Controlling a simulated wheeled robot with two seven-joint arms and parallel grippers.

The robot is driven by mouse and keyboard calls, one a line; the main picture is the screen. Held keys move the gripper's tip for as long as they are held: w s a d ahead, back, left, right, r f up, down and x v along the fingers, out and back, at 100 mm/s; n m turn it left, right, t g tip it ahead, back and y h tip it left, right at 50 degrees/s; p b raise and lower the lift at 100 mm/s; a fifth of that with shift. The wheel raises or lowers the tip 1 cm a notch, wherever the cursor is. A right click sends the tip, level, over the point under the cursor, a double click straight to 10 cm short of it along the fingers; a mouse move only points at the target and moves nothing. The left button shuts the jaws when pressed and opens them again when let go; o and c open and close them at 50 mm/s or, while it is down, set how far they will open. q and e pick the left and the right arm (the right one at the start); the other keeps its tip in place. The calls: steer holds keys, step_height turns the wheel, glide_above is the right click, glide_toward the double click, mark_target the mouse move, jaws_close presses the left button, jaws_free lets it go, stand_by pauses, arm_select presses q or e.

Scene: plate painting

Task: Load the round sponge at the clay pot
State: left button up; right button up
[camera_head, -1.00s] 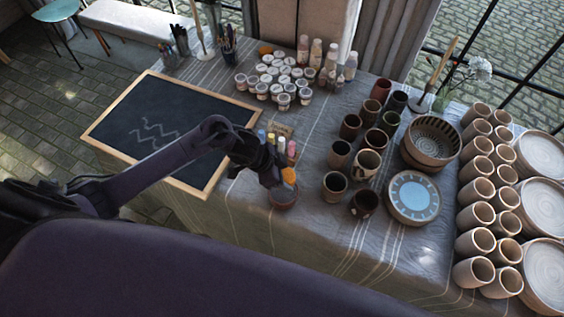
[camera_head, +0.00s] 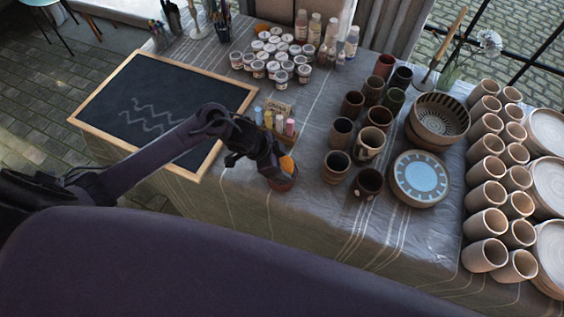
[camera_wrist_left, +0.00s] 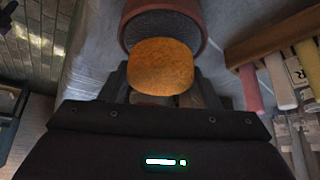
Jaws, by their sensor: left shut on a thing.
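The round orange sponge (camera_wrist_left: 162,68) is held at the tips of my left gripper, which is shut on it. In the head view the sponge (camera_head: 287,164) shows at the end of my left gripper (camera_head: 277,168). The reddish clay pot (camera_wrist_left: 196,12) is right beyond the sponge in the left wrist view, and the sponge overlaps its dark opening. In the head view the clay pot (camera_head: 284,184) stands on the cloth just below the sponge. I cannot tell whether the sponge touches the pot. My right gripper is not in view.
A rack of coloured sticks (camera_head: 278,124) stands close behind the left gripper. A framed blackboard (camera_head: 165,110) lies to the left. Dark cups (camera_head: 336,163) and a blue-patterned plate (camera_head: 420,177) stand to the right. The cloth in front of the pot is clear.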

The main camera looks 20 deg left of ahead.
arm_select(q)
steer(key=shift+f, duration=0.1)
stand_by(0.5)
steer(key=shift+f+b, duration=0.35)
steer(key=shift+f, duration=0.05)
steer(key=shift+s+f, duration=0.1)
stand_by(1.6)
step_height(320, 180, up, 7)
steer(key=p, duration=0.8)
stand_by(0.8)
